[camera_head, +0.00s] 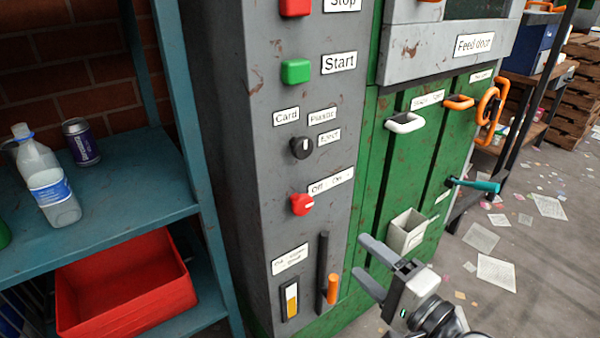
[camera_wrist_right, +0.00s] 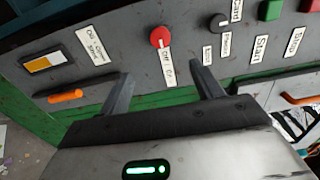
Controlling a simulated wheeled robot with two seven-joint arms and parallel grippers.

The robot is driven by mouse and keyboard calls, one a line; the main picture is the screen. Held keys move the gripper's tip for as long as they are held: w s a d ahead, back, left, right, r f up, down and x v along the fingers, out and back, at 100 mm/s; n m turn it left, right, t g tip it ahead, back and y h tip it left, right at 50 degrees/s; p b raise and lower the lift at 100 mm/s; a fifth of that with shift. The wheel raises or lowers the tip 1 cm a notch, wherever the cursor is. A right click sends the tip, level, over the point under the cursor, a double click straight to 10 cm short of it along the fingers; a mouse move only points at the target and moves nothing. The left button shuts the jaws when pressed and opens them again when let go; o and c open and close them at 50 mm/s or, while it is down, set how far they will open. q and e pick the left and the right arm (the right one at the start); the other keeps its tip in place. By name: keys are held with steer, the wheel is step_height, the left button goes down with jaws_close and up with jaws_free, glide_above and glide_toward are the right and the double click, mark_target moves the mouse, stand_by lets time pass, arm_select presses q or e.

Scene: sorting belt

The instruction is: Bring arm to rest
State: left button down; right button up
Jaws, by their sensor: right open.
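My right gripper (camera_head: 371,267) is open and empty in the lower middle of the head view, in front of the machine's control panel (camera_head: 270,200). In the right wrist view its two fingers (camera_wrist_right: 160,85) stand apart with nothing between them. Beyond them is the red rotary switch (camera_wrist_right: 160,37), which also shows in the head view (camera_head: 302,204). The orange-tipped lever (camera_head: 332,289) is just left of the gripper in the head view and does not appear to be held. My left gripper is in neither view.
Teal shelves (camera_head: 115,190) at left hold a bottle (camera_head: 53,190), a can (camera_head: 81,143) and a red bin (camera_head: 125,285). A white handle (camera_head: 404,123), orange handwheel (camera_head: 488,110) and teal lever (camera_head: 474,184) project from the green machine. Papers litter the open floor at right.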

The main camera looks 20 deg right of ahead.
arm_select(q)
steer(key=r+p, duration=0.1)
steer(key=p, duration=0.2)
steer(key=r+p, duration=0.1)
steer(key=p, duration=0.1)
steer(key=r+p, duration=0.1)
steer(key=p, duration=0.2)
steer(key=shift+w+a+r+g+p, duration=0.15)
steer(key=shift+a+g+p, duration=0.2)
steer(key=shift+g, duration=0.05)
arm_select(e)
steer(key=s+a+f+n+g+h, duration=0.2)
steer(key=s+a+f+n+g, duration=0.4)
steer(key=n, duration=1)
steer(key=s+a+f, duration=0.1)
steer(key=s, duration=0.1)
steer(key=shift+s+a+h, duration=0.3)
steer(key=shift+a+h, duration=0.05)
steer(key=shift+h, duration=0.05)
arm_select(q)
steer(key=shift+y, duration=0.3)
